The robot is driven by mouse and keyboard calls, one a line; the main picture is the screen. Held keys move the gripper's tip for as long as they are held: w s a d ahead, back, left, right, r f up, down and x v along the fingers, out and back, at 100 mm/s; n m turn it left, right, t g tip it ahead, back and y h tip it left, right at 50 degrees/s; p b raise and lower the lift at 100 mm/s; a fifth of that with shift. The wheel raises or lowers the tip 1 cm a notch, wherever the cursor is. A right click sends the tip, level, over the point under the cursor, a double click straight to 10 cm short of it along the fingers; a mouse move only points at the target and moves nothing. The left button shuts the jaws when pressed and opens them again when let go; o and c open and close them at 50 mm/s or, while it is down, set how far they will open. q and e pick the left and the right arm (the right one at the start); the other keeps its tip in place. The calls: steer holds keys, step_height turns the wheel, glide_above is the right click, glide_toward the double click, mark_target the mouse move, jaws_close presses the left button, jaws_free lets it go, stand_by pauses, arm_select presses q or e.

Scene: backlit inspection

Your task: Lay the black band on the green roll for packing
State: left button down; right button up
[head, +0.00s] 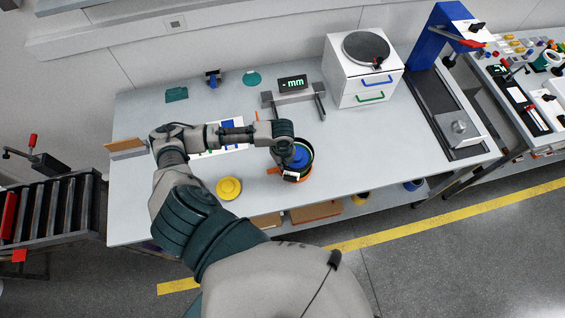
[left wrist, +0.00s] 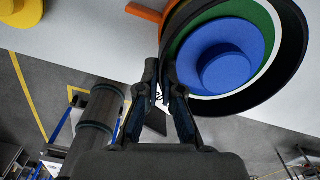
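The green roll (left wrist: 264,28) has a blue core (left wrist: 228,62) and a pale ring in the left wrist view. In the head view its blue middle (head: 299,157) shows near the bench's front edge. The black band (left wrist: 293,50) is a wide dark ring around the roll; I cannot tell how far down it sits. My left gripper (left wrist: 160,66) is at the band's near side, its fingertips close together with the band's wall between them. In the head view this gripper (head: 291,176) partly hides roll and band. My right gripper is out of view.
A yellow round piece (head: 229,188) stands left of the roll. A display (head: 292,83) on a grey stand is behind, and a white drawer unit (head: 362,75) is at the back right. An orange piece (left wrist: 145,12) lies beside the roll. The bench right of the roll is clear.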

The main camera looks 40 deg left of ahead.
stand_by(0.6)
arm_select(q)
steer(key=shift+d+f, duration=0.1)
steer(key=shift+f, duration=0.25)
steer(key=c, duration=1.2)
jaws_free()
steer(key=shift+c, duration=0.2)
steer(key=shift+r, duration=0.1)
